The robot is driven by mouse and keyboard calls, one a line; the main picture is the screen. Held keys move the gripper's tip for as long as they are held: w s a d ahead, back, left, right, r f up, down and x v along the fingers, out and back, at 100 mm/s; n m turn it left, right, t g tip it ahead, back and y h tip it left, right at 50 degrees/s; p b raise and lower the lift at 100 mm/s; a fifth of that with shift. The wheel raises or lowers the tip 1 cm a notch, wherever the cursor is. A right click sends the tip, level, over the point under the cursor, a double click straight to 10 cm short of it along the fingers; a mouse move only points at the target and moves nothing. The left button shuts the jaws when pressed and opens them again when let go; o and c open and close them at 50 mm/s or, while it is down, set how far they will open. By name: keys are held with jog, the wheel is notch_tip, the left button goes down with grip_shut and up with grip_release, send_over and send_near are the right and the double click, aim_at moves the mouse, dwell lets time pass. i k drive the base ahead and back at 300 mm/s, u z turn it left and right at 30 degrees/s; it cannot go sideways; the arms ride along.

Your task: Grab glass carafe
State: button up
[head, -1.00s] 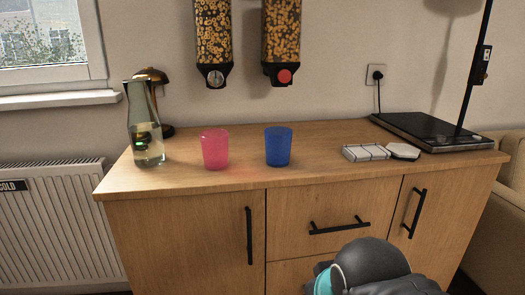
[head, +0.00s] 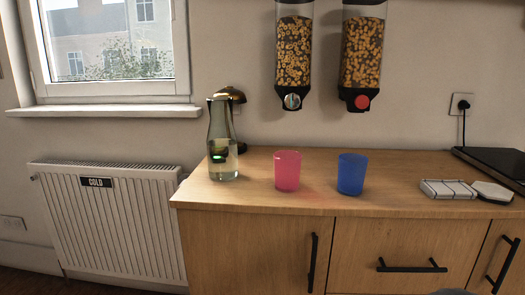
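The glass carafe (head: 222,145) stands upright at the left end of the wooden cabinet top. It is clear greenish glass with a narrow neck and some liquid at the bottom. A small green glow shows through it. My gripper is not in view; only a small grey piece of my arm shows at the bottom right edge.
A pink cup (head: 288,171) and a blue cup (head: 351,174) stand to the right of the carafe on the cabinet top (head: 255,196). Two cereal dispensers (head: 294,55) hang above. White tiles (head: 448,189) lie at right.

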aim_at(221, 140)
jog(key=u, duration=2.45)
jog(key=i, duration=3.1)
jog(key=z, duration=3.7)
